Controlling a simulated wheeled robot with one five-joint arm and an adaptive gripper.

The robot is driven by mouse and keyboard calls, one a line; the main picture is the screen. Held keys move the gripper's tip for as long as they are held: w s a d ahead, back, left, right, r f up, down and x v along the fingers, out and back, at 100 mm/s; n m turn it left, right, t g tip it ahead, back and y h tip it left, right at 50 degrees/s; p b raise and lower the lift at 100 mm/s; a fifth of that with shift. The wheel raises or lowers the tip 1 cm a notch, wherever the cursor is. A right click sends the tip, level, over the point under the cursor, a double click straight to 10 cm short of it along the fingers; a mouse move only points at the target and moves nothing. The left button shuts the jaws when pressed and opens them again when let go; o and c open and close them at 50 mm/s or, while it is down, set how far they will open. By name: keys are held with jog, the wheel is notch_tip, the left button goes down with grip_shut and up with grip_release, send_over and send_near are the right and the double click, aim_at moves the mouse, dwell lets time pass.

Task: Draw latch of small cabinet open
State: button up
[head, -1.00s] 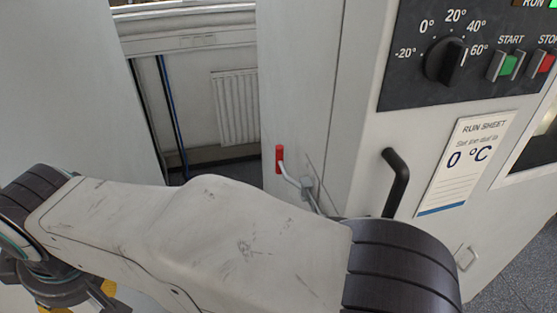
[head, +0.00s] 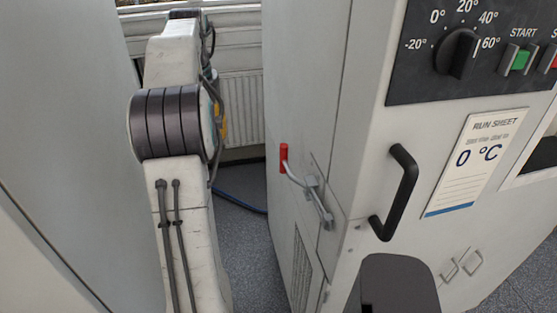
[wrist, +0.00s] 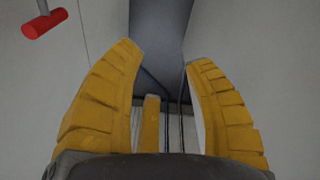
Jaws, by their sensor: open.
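The latch is a bent metal lever with a red grip (head: 284,158), on the left side face of the pale cabinet (head: 342,130). Its rod runs down to a grey bracket (head: 313,186), with the red end pointing up. In the wrist view the red grip (wrist: 44,23) shows at the upper left, outside my fingers. My gripper (wrist: 165,55) is open, its yellow fingers apart with nothing held between them. It is apart from the latch. In the head view my arm hides most of the gripper, with only a bit of yellow showing.
A black handle (head: 397,190) sticks out from the cabinet front, below a dark control panel (head: 450,55) and beside a run sheet (head: 478,160). A grey panel (head: 60,130) stands close on the left. A blue cable (head: 240,202) lies on the floor in the gap, before a radiator (head: 243,105).

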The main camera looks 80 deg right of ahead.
aim_at(284, 142)
jog(key=s+d+f+m, duration=0.1)
jog(key=s+d+f, duration=0.1)
jog(key=s, duration=0.3)
jog(key=s+d+f, duration=0.2)
jog(key=s+d, duration=0.1)
jog(key=s, duration=0.3)
jog(key=s+d+f+m+y, duration=0.1)
jog(key=s+d, duration=0.2)
jog(key=s, duration=0.2)
jog(key=shift+s+d+f+m, duration=0.15)
jog(key=shift+s+f+m, duration=0.15)
jog(key=shift+f, duration=0.1)
jog(key=shift+s+f+b, duration=0.2)
jog(key=shift+f+b, duration=0.35)
jog(key=shift+f, duration=0.1)
jog(key=shift+f+b, duration=0.75)
jog(key=shift+f, duration=2.3)
jog(key=shift+c, duration=0.4)
grip_shut()
